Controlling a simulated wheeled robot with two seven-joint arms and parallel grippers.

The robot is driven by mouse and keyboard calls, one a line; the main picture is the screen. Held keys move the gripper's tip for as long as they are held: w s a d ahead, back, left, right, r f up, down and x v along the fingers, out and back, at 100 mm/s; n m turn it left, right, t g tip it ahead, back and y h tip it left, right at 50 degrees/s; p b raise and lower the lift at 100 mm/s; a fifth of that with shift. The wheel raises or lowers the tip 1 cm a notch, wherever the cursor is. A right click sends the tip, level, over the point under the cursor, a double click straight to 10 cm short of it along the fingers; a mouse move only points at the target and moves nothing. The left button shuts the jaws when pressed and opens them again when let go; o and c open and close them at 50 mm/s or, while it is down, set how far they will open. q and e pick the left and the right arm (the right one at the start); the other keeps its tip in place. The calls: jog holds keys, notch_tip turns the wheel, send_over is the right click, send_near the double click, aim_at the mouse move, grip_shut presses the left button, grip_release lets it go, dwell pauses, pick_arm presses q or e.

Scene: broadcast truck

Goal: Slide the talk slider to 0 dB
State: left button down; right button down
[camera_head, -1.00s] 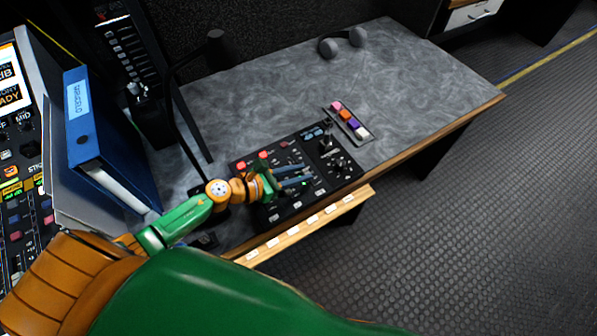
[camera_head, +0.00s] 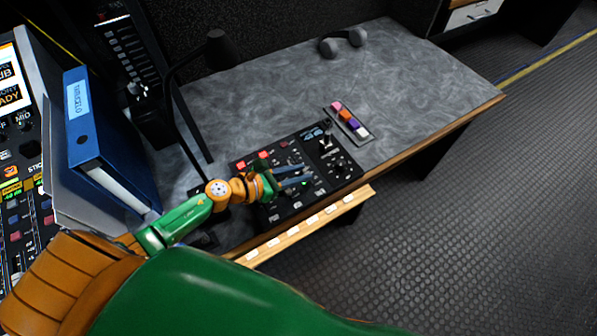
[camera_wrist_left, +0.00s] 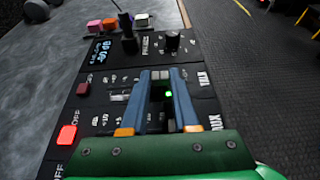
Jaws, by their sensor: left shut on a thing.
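A black control panel (camera_head: 285,214) with knobs, coloured buttons and small sliders lies near the front edge of the desk. My left gripper (camera_head: 306,174) reaches over the panel from the left. In the left wrist view its blue fingers (camera_wrist_left: 160,76) are shut on a small grey slider cap in the row by TALK. The fingers hide most of the cap and its scale. A lit green lamp (camera_wrist_left: 168,94) shows between the fingers. My right gripper is not in view.
A small joystick (camera_head: 326,140) stands on the panel, with a strip of coloured blocks (camera_head: 346,121) behind it. A blue binder (camera_head: 110,145) and a black microphone (camera_head: 217,47) stand to the left. Headphones (camera_head: 342,42) lie at the back. The desk's middle is clear.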

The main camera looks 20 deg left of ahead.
aim_at(291, 163)
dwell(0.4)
pick_arm(q)
jog(key=shift+w+a+f+b, duration=0.15)
jog(key=shift+w+a+b, duration=0.3)
jog(key=shift+a+b, duration=0.15)
jog(key=shift+w+a+f+b, duration=0.15)
jog(key=shift+w+a+b, duration=0.3)
jog(key=shift+a+b, duration=0.15)
jog(key=shift+w+a+r, duration=0.2)
jog(key=shift+a, duration=0.05)
jog(key=shift+r, duration=0.1)
jog(key=c, duration=0.6)
grip_release()
jog(key=shift+c, duration=0.2)
jog(key=v, duration=0.7)
